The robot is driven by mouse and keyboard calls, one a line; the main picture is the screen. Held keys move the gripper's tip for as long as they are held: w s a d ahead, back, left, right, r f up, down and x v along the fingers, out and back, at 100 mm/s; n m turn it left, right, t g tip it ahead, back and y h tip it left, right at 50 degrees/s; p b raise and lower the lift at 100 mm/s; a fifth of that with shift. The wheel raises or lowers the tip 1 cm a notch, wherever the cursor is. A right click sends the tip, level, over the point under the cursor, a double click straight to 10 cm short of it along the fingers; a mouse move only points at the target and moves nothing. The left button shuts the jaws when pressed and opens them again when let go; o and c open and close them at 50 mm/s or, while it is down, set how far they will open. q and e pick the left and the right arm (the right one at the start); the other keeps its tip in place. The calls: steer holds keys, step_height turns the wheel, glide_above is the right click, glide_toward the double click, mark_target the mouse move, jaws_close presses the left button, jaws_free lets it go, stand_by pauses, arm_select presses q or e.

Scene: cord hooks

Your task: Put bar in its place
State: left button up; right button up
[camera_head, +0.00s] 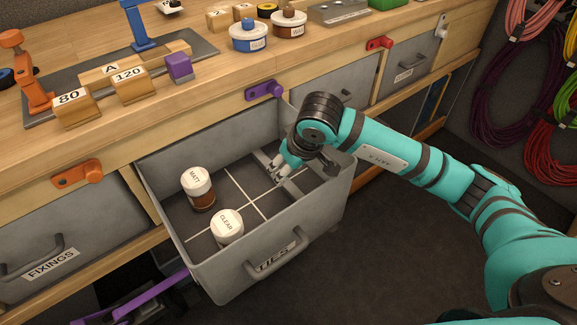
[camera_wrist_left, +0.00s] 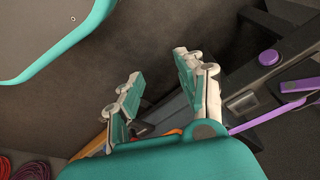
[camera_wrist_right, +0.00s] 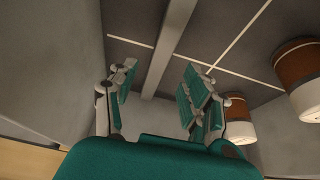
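A plain grey bar (camera_wrist_right: 172,45) lies across the floor of the open grey drawer (camera_head: 181,241), in the right wrist view. My right gripper (camera_wrist_right: 158,88) is inside the drawer, over its back right part, with its fingers apart and the bar showing between and beyond them. I cannot tell whether the fingers touch it. In the head view the right gripper (camera_head: 277,168) partly hides that part of the drawer. My left gripper (camera_wrist_left: 158,72) is open and empty in the left wrist view, above the dark floor; it is outside the head view.
Two white-lidded brown jars, MATT (camera_head: 197,190) and CLEAR (camera_head: 227,226), stand in the drawer, whose floor has white lines. The workbench (camera_head: 215,80) behind holds blocks marked 80 (camera_head: 72,105) and 120 (camera_head: 130,85), and tins. Coiled cords (camera_head: 515,90) hang at right.

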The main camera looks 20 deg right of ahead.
arm_select(q)
steer(key=shift+w, duration=0.15)
arm_select(e)
steer(key=shift+r, duration=0.1)
step_height(320, 180, up, 3)
steer(key=shift+s+d+f+p, duration=0.1)
steer(key=shift+s+f+p, duration=0.1)
steer(key=shift+p, duration=0.75)
arm_select(q)
steer(key=s+f, duration=0.4)
steer(key=f, duration=0.3)
steer(key=shift+s+a+f+g+p, duration=0.15)
steer(key=shift+a+f+g+p, duration=0.15)
steer(key=shift+f+p, duration=0.05)
arm_select(e)
steer(key=v, duration=1)
steer(key=shift+s, duration=0.15)
steer(key=shift+r, duration=0.15)
steer(key=shift+c, duration=0.2)
